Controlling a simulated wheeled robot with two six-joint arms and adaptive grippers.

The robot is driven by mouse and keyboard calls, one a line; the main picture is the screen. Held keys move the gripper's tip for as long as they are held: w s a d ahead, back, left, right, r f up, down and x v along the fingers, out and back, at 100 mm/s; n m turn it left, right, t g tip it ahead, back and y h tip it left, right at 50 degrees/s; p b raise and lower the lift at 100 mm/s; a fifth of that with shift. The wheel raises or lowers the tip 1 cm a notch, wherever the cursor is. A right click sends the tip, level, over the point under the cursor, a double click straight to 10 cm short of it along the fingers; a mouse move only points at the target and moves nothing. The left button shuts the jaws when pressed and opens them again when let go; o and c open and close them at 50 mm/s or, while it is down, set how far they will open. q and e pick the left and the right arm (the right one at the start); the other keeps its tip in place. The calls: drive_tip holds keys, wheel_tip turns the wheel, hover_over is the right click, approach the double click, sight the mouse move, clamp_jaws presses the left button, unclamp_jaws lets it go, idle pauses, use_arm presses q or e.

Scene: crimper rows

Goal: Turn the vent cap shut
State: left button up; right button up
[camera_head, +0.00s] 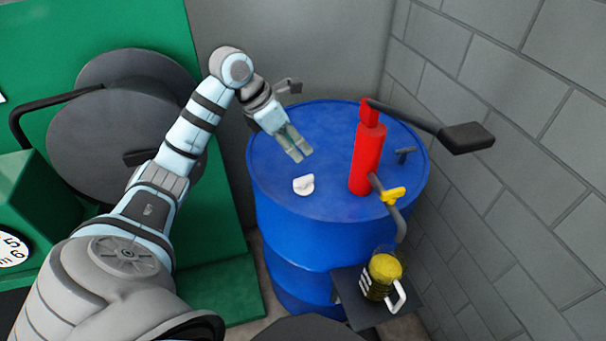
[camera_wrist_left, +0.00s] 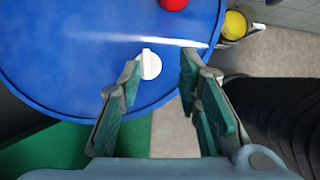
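The vent cap (camera_head: 303,185) is a small white round cap with a raised bar across it, on the lid of a blue drum (camera_head: 290,243). It also shows in the left wrist view (camera_wrist_left: 152,66), beyond and between my finger tips. My left gripper (camera_head: 296,153) hangs over the drum lid, just behind the cap in the head view. Its green-padded fingers (camera_wrist_left: 160,68) are spread apart in the left wrist view, with nothing between them. The fingers look apart from the cap; the exact gap is unclear. My right gripper is in neither view.
A red hand pump (camera_head: 367,158) with a black lever (camera_head: 465,137) and a yellow valve handle (camera_head: 392,195) stands on the lid, right of the cap. A yellow-filled jug (camera_head: 381,278) sits on a dark shelf. A grey block wall (camera_head: 520,150) is close at right, green machinery (camera_head: 230,285) at left.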

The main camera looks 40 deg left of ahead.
sight(304, 177)
use_arm(q)
drive_tip(key=shift+g+y, duration=0.4)
drive_tip(key=shift+y, duration=0.2)
drive_tip(key=a+x, duration=0.1)
drive_tip(key=x, duration=0.3)
drive_tip(key=s+x, duration=0.1)
drive_tip(key=x, duration=0.3)
drive_tip(key=a+f+b+x, duration=0.1)
drive_tip(key=x, duration=0.4)
drive_tip(key=shift+s+a+f, duration=0.1)
drive_tip(key=shift+a, duration=0.2)
